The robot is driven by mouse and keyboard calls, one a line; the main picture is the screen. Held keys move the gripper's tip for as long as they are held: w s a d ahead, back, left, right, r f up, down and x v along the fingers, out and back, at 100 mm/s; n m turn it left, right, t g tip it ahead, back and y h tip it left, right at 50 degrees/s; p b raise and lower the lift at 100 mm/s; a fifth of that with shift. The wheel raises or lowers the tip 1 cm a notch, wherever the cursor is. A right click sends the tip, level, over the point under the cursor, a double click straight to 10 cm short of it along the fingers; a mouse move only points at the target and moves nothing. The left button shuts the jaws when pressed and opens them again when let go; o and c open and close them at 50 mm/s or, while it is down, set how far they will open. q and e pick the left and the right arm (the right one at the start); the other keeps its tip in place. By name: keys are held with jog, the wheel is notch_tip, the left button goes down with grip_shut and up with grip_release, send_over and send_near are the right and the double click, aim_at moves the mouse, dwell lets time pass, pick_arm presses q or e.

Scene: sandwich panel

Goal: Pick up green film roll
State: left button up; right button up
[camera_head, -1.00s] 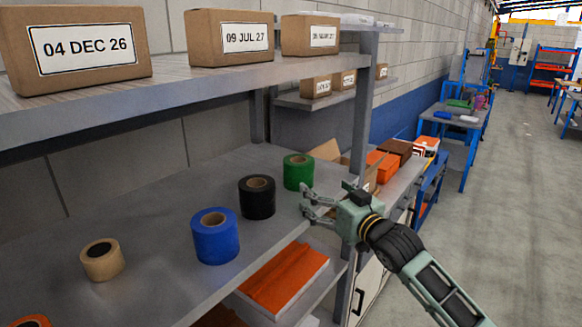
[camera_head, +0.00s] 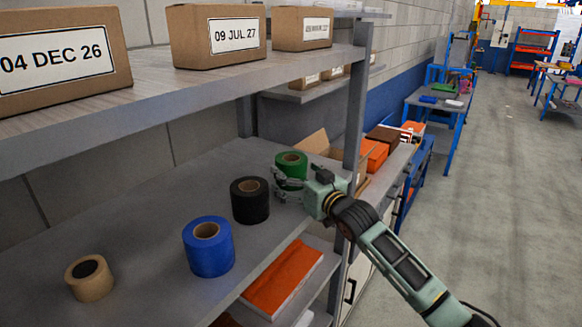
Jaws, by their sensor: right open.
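The green film roll (camera_head: 291,166) stands upright on the grey shelf (camera_head: 150,225), the farthest in a row of rolls. My right gripper (camera_head: 281,182) is at the roll, its fingers open and seen against the roll's near side. The fingers partly cover the roll's lower part, and I cannot tell whether they touch it. My left gripper is not in view.
A black roll (camera_head: 250,201) stands close to the right gripper's left. A blue roll (camera_head: 208,247) and a tan roll (camera_head: 90,278) stand nearer. A shelf post (camera_head: 354,120) rises just behind the gripper. Labelled boxes (camera_head: 218,36) sit on the upper shelf.

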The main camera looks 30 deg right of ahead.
jog(key=shift+w, duration=0.95)
jog(key=shift+c, duration=0.5)
jog(key=c, duration=1.3)
jog(key=shift+r, duration=0.1)
jog(key=shift+c, duration=0.2)
